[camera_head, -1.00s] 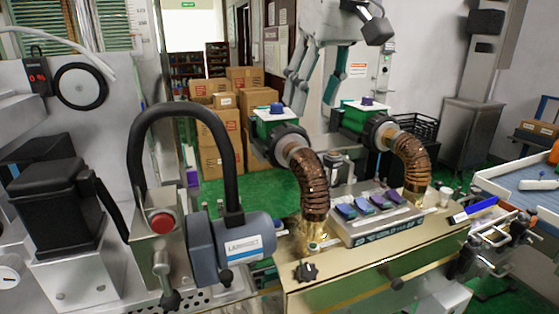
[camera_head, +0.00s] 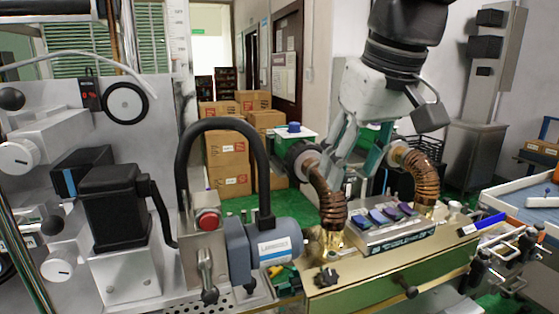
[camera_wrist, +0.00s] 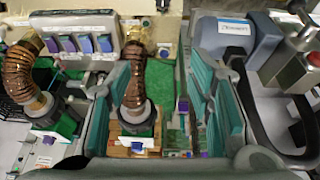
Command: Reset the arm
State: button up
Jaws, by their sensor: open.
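My gripper (camera_head: 352,168) hangs from the arm at the upper right of the head view, its teal-padded fingers pointing down. It appears above and behind the brass-coloured machine (camera_head: 395,290) with two copper hoses (camera_head: 328,195). In the wrist view my gripper (camera_wrist: 165,75) has its two fingers wide apart, with nothing held between them. A copper hose (camera_wrist: 134,80) shows below, beside the left finger. The grey-blue motor (camera_wrist: 225,38) lies beyond the right finger. The fingers partly hide one green-based unit in the head view.
A panel with several purple and teal blocks (camera_head: 388,217) sits on the machine. A black curved hose (camera_head: 225,125) arches over the motor (camera_head: 270,240) at left. Cardboard boxes (camera_head: 228,150) stand on the green floor behind. A blue tray (camera_head: 520,205) is at right.

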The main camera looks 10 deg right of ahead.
jog(key=s+d+f+m, duration=0.1)
jog(key=s+d+f, duration=0.1)
jog(key=s+f, duration=0.5)
jog(key=s+d+f+m, duration=0.2)
jog(key=s+f, duration=0.4)
jog(key=f, duration=0.1)
jog(key=shift+s+d+f+h, duration=0.3)
jog(key=shift+s+f+h, duration=0.05)
jog(key=shift+f+h, duration=0.05)
dwell(1.6)
